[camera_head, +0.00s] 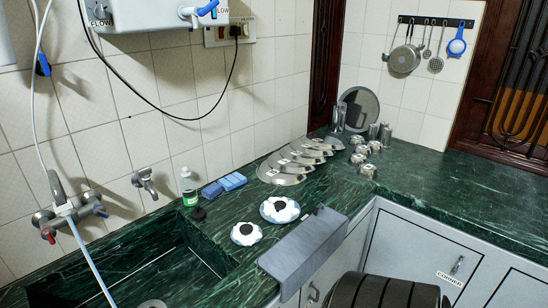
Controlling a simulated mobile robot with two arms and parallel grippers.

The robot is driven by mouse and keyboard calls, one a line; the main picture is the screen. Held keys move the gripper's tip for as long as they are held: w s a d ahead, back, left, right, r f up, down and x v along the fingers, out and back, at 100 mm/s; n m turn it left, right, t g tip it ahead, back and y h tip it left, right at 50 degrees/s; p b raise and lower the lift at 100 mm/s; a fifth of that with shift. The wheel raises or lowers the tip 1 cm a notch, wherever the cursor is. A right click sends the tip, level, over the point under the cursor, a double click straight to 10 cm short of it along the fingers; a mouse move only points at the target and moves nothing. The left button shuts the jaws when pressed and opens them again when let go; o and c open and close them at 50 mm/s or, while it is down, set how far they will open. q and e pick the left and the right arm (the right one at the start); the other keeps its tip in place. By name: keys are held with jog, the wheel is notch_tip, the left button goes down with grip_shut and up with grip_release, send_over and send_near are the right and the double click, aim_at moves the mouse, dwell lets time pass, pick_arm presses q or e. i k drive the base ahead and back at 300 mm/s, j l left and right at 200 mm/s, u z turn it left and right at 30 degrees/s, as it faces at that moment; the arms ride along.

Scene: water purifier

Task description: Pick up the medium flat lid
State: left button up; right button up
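A row of several flat, shiny metal lids lies on the green marble counter near the tiled wall. They run from the nearest lid (283,172) back to the far end of the row (328,144), overlapping or close together. They differ a little in size, and I cannot tell for sure which is the medium flat lid; a middle lid (301,156) is partly overlapped in this view. Neither of my grippers is in view, and nothing visible touches the lids.
Metal cups (367,171) stand right of the lids, with a round plate (361,108) behind. Blue sponges (222,186), a bottle (189,190) and two white, black-centred items (280,209) are nearer. A grey slab (303,250) overlaps the front edge. The sink (130,270) is left; right counter is clear.

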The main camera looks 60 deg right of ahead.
aim_at(276, 210)
jog(key=z, duration=1.95)
jog(key=i+l+z, duration=0.45)
jog(key=i+l, duration=0.2)
jog(key=i, duration=0.15)
